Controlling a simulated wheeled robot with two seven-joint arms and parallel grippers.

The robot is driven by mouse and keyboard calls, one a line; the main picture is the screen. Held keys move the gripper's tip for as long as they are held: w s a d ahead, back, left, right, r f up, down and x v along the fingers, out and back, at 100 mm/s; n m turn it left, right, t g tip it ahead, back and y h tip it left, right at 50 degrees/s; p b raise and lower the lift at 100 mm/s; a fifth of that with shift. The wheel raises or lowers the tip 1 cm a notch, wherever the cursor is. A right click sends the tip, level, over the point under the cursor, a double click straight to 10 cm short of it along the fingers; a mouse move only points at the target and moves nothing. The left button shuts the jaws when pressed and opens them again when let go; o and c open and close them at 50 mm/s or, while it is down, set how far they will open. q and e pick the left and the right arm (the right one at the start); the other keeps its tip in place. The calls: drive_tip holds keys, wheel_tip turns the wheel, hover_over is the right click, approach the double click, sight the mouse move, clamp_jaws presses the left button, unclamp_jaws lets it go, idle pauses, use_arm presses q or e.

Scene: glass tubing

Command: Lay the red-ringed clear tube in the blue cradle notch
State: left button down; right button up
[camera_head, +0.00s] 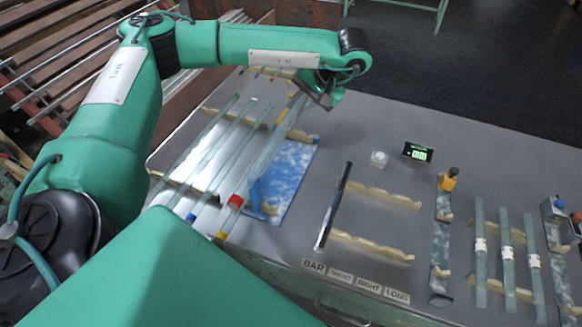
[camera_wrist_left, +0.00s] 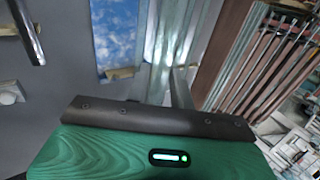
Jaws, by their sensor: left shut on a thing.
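The red-ringed clear tube (camera_head: 262,155) slants across the head view, with its red ring (camera_head: 236,201) at the near end. My left gripper (camera_head: 312,98) is shut on it near its far end. In the left wrist view, clear glass (camera_wrist_left: 180,45) runs up from my left gripper (camera_wrist_left: 168,88), though the separate tubes there are hard to tell apart. Whether the tube touches the cradle is unclear. My right gripper is not in view.
Several other tubes (camera_head: 215,150) with coloured rings lie to the left on wooden supports. White-labelled tubes (camera_head: 507,250) lie far right. Grey table is clear behind the small display (camera_head: 417,152).

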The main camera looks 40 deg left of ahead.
use_arm(q)
drive_tip(key=shift+w+a+r, duration=0.15)
drive_tip(key=shift+a, duration=0.3)
wheel_tip(320, 180, down, 20)
drive_tip(key=p, duration=0.3)
drive_tip(key=shift+r+p, duration=0.25)
drive_tip(key=shift+p, duration=0.15)
drive_tip(key=shift+f+b, duration=0.4)
drive_tip(key=shift+f, duration=0.1)
drive_tip(key=c, duration=1.2)
unclamp_jaws()
drive_tip(key=shift+r, duration=0.1)
